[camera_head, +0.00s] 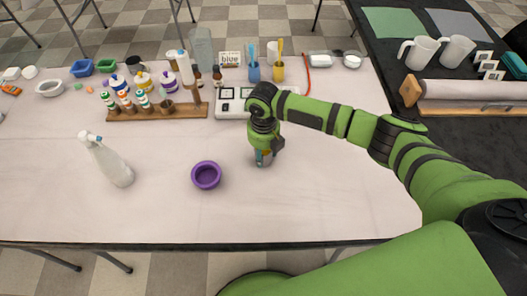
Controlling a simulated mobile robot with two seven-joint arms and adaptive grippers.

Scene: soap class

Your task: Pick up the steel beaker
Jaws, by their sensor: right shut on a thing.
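My right arm reaches in from the right, and my right gripper (265,152) points down over the middle of the white table (340,200). It is shut on a small, partly hidden object (263,161) that looks greyish and metallic, which may be the steel beaker; the fingers cover most of it. I cannot tell whether it touches the table. My left gripper is not in view.
A purple bowl (206,175) sits just left of the gripper. A wooden rack (155,112) with bottles, a white hotplate-like device (232,103) and cups line the back. The front right of the table is clear.

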